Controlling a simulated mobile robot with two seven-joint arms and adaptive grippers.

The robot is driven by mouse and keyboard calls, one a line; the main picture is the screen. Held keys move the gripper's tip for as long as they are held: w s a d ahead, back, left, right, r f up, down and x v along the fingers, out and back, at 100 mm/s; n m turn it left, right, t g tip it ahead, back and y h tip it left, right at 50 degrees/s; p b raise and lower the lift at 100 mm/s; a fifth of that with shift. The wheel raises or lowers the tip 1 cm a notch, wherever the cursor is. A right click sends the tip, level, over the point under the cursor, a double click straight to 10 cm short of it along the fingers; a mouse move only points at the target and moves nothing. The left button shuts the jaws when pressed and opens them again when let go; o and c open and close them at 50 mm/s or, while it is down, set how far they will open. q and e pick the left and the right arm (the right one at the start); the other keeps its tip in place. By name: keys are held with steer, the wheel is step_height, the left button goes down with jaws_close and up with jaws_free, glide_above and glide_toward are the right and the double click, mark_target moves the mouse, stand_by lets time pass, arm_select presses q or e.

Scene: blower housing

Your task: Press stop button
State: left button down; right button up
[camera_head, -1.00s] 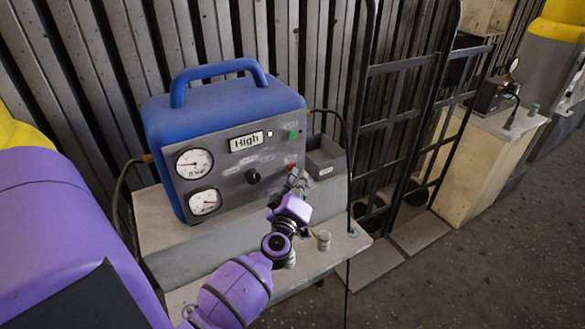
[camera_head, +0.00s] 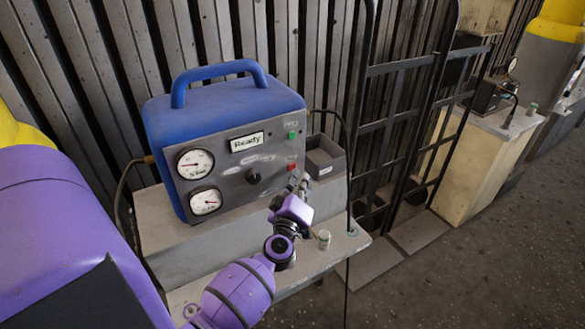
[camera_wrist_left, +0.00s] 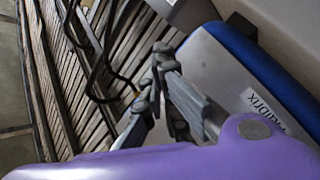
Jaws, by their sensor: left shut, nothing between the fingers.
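A blue blower unit (camera_head: 225,108) with a grey front panel stands on a grey ledge. Its display (camera_head: 247,142) reads "Ready". A red button (camera_head: 291,168) shows at the panel's lower right, and a green button (camera_head: 292,135) is above it. A black knob (camera_head: 253,177) is in the panel's middle. My left gripper (camera_head: 300,182) is shut and empty, just below the red button; I cannot tell whether it touches the panel. In the left wrist view the closed fingers (camera_wrist_left: 160,62) are beside the unit's blue and grey casing (camera_wrist_left: 240,70). My right gripper is not in view.
Two round gauges (camera_head: 196,164) are on the panel's left. A small grey bin (camera_head: 325,157) stands right of the unit. A small cylinder (camera_head: 323,240) stands on the lower shelf (camera_head: 345,247). A black metal rack (camera_head: 405,100) is farther right.

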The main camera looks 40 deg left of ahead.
arm_select(q)
steer(key=shift+d, duration=0.1)
steer(key=s+d+p, duration=0.1)
steer(key=s+d, duration=0.1)
steer(key=d, duration=0.3)
steer(key=shift+s+d, duration=0.2)
steer(key=shift+d, duration=0.05)
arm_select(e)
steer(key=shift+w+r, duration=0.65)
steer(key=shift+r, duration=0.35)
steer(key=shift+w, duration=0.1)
